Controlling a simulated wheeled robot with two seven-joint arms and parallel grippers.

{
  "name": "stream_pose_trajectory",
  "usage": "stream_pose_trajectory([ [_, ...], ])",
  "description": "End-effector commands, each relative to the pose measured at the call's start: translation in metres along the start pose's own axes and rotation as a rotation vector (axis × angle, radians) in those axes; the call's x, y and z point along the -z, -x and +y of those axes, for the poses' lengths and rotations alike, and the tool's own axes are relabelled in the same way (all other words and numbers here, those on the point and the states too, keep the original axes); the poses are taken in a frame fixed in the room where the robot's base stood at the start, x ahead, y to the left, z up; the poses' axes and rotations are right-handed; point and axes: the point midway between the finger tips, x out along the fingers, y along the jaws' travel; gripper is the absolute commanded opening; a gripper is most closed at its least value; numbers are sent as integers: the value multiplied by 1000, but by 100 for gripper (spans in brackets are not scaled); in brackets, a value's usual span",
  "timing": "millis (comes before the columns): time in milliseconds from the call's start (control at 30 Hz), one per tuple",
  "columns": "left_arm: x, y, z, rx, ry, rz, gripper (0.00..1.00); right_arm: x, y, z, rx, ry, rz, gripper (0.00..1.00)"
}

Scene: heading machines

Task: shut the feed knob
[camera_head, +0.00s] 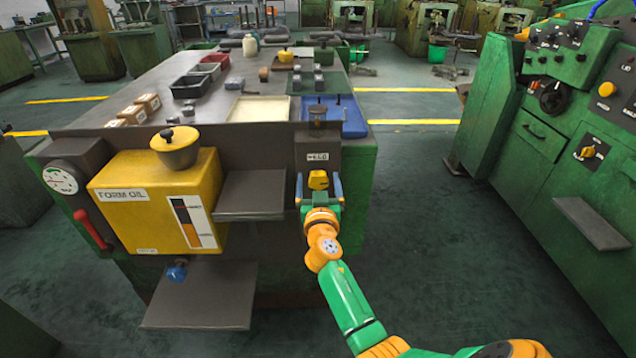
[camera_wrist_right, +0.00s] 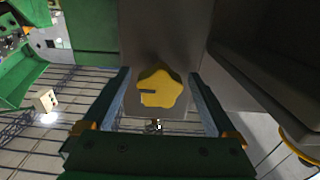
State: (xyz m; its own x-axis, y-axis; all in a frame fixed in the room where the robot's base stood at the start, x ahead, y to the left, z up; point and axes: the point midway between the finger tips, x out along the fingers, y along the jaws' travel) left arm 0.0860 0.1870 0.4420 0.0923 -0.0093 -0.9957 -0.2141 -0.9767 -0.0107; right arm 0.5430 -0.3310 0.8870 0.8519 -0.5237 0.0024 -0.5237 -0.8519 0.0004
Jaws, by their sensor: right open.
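The yellow feed knob (camera_head: 318,180) sits on the front of a dark box under a small white label (camera_head: 317,157), at the right end of the bench front. In the right wrist view the lobed knob (camera_wrist_right: 160,90) shows face-on with a dark slot at its left side. My right gripper (camera_head: 320,190) is open, its two fingers standing left and right of the knob. In the wrist view the gripper (camera_wrist_right: 160,100) shows a gap between each finger and the knob. My left gripper is not in view.
A yellow FORM OIL tank (camera_head: 160,195) and a dark shelf (camera_head: 250,195) are left of the knob. A lower shelf (camera_head: 200,295) juts out below. A blue tray (camera_head: 340,118) lies on the bench above. A green machine (camera_head: 560,120) stands at the right, with open floor between.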

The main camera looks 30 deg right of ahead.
Motion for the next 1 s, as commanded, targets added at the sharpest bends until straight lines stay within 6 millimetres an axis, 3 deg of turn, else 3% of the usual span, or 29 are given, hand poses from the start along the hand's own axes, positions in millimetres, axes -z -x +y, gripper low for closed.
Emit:
stream_pose_trajectory([
  [133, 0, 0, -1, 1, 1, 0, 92, 0, 0, 0, 0, 0, 0, 92],
  [400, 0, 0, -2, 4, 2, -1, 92, 0, 0, 0, 1, 1, -1, 19],
  [467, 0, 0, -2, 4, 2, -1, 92, 0, 0, 0, 1, 1, -1, 7],
  [767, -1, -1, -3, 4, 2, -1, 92, -1, 1, 0, 1, 52, -1, 7],
  [1000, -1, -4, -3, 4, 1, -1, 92, -2, 1, 0, 3, 213, -1, 7],
])
